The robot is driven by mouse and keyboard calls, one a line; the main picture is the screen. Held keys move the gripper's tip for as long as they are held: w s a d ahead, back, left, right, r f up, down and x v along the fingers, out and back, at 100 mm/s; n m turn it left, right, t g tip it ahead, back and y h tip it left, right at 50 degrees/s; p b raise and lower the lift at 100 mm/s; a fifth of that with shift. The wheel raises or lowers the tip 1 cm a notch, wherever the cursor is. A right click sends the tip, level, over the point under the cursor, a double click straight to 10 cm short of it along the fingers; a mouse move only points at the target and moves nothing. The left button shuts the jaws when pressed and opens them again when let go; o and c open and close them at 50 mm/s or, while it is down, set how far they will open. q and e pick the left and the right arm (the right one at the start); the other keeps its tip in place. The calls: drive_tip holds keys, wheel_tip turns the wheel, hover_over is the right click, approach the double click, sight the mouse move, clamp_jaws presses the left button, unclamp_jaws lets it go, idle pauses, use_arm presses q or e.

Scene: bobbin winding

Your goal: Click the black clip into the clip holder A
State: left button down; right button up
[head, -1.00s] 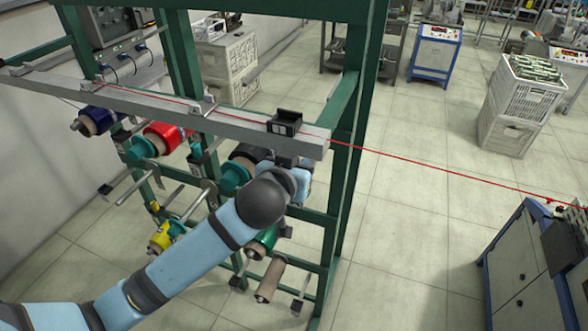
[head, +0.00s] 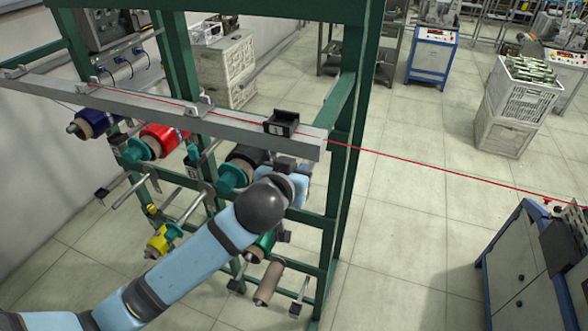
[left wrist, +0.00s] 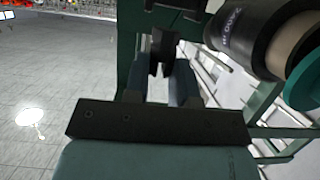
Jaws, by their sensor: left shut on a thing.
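My left gripper (left wrist: 157,82) is shut on a small black piece with a notched top, which looks like the black clip (left wrist: 160,48), upright between the fingers. In the head view my left arm reaches in below the right end of the grey rail, and its wrist hides most of the gripper. A black open-topped block, perhaps clip holder A (head: 281,123), sits on that rail above the gripper. A dark part also shows at the top edge of the left wrist view; I cannot tell what it is. My right gripper is out of view.
The grey rail (head: 150,108) crosses the green rack (head: 352,110). A red thread (head: 430,168) runs along it and off to the right. A black spool (left wrist: 247,42) on a teal holder (left wrist: 305,85) is close beside the gripper. Open floor (head: 400,260) lies right of the rack.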

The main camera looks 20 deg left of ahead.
use_arm(q)
drive_tip(key=shift+f+b, duration=0.3)
drive_tip(key=shift+f, duration=0.4)
drive_tip(key=shift+f, duration=0.35)
drive_tip(key=c, duration=0.9)
unclamp_jaws()
drive_tip(key=shift+o, duration=0.2)
